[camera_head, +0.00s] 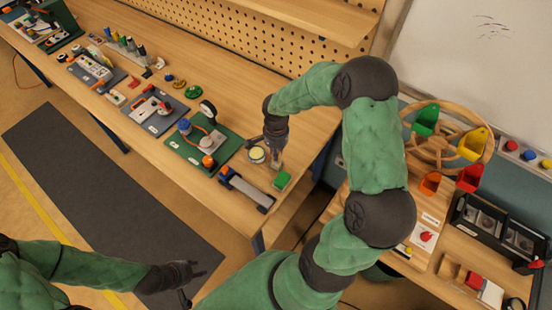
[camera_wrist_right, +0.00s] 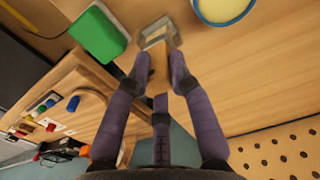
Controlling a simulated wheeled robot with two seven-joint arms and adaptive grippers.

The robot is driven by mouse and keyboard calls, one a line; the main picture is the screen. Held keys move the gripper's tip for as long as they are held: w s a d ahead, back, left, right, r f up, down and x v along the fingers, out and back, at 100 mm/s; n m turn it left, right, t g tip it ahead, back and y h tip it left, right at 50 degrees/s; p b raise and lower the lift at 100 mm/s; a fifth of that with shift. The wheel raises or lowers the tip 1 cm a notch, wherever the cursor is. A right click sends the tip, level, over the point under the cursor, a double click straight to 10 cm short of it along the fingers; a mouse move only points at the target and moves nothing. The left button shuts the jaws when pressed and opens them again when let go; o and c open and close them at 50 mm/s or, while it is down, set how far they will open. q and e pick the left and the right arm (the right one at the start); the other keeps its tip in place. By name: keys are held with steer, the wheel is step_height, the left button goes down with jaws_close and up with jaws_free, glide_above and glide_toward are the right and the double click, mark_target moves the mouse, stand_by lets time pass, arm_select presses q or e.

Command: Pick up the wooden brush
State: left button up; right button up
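The wooden brush has a wooden handle and a pale grey head. In the right wrist view the brush (camera_wrist_right: 158,68) lies between the two fingers of my right gripper (camera_wrist_right: 160,70), and both fingertips appear to press its handle. In the head view my right gripper (camera_head: 274,143) points down over the wooden bench (camera_head: 240,103) near its right end, with the brush (camera_head: 277,159) beneath it, partly hidden by the fingers. My left gripper (camera_head: 194,281) is at the lower left, over the floor, empty, its fingers apart.
A green block (camera_head: 281,180) and a round cream-filled tin (camera_head: 257,154) are close beside the brush. A dark tool with an orange part (camera_head: 246,190) lies near the bench's front edge. A wooden wheel with coloured bins (camera_head: 440,150) stands at the right.

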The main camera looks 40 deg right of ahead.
jaws_close()
steer(key=shift+r, duration=0.45)
step_height(320, 180, up, 2)
steer(key=shift+r, duration=0.1)
steer(key=s+a+r+p, duration=0.1)
steer(key=s+a+r, duration=0.6)
steer(key=a+r, duration=0.3)
steer(key=shift+s+a, duration=0.3)
steer(key=shift+a, duration=0.6)
steer(key=shift+w+f, duration=0.1)
